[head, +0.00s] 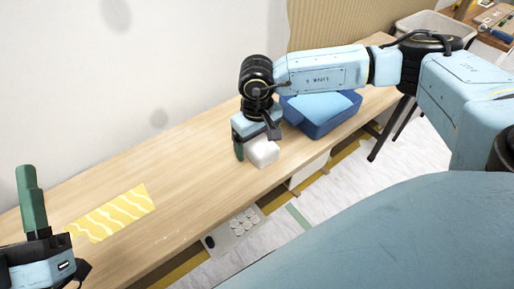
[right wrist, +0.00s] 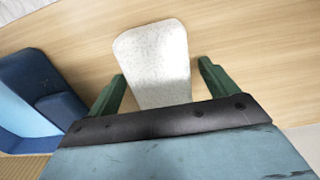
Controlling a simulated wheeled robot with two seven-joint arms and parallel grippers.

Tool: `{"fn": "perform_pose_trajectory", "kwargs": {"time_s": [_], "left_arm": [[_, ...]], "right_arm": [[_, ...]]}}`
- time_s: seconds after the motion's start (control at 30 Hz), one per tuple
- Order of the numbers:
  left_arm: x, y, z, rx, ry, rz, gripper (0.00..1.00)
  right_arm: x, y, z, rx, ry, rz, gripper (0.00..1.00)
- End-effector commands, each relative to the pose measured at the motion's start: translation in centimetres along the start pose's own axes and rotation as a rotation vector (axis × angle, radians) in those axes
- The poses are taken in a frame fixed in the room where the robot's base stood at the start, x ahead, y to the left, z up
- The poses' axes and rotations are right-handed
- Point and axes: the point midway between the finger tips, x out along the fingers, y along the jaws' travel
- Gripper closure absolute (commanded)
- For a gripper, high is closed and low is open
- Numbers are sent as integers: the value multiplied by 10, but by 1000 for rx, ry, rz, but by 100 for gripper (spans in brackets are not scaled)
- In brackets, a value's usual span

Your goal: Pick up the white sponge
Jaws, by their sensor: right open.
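The white sponge (head: 262,153) lies on the wooden table (head: 180,185), near its front edge. In the right wrist view the sponge (right wrist: 155,62) sits between the two green fingers, with a small gap visible on each side. My right gripper (head: 256,148) is open around the near end of the sponge; it also shows in the right wrist view (right wrist: 158,88). My left gripper (head: 32,200) is at the lower left of the head view, with one green finger pointing up. Its other finger is not clear, so its opening cannot be told.
A blue box (head: 325,112) stands just right of the sponge, close to my right arm; it also shows in the right wrist view (right wrist: 28,95). A yellow patterned sheet (head: 112,213) lies flat at the left. The table between sheet and sponge is clear.

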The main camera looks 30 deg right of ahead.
Motion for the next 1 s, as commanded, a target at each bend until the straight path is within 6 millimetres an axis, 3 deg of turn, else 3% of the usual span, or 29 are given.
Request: {"fn": "perform_pose_trajectory", "kwargs": {"time_s": [0.33,0.7,1.0], "left_arm": [[0,0,-4,0,36,1,53],[0,0,-4,1,34,0,53],[0,0,-4,0,29,0,53]], "right_arm": [[5,0,0,0,1,-1,15],[5,0,0,0,2,-1,62],[2,0,-1,0,2,-1,63]]}}
